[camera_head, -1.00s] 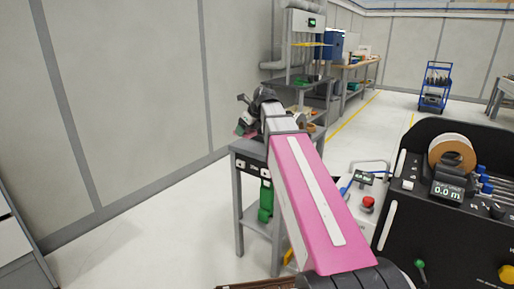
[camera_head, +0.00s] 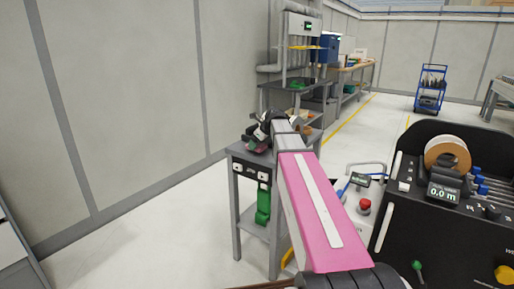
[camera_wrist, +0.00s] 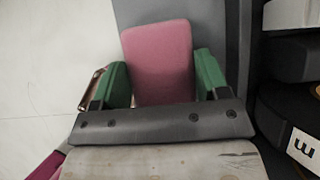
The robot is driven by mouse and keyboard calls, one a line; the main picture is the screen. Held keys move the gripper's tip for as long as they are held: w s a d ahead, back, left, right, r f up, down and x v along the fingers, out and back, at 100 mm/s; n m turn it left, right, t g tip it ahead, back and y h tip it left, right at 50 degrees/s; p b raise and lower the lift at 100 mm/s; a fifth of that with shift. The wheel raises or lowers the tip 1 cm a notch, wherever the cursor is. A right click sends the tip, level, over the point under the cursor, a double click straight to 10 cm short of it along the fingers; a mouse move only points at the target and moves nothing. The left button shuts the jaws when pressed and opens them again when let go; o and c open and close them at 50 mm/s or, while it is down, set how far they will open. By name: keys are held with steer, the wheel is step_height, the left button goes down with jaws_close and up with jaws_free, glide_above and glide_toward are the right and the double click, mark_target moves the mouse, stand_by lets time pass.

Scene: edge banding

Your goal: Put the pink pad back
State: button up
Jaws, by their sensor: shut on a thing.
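The pink pad (camera_wrist: 158,55) is a rounded pink block. In the wrist view it sits between the two green fingers of my gripper (camera_wrist: 163,80), which is shut on it. In the head view my gripper (camera_head: 258,138) is at the far end of my arm, over or beside the top of a grey stand (camera_head: 238,153). A small pinkish patch of the pad shows there, partly hidden by the gripper. I cannot tell whether the pad touches the stand.
A black machine (camera_head: 440,225) with a tape roll and a red button (camera_head: 364,206) beside it stand at the right. A green item (camera_head: 263,205) hangs at the stand's side. A workbench (camera_head: 350,70) and blue cart (camera_head: 431,88) are farther back. Open floor lies left.

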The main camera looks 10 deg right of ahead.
steer(key=shift+f, duration=0.75)
steer(key=o, duration=0.9)
steer(key=shift+f, duration=0.1)
steer(key=v, duration=1.2)
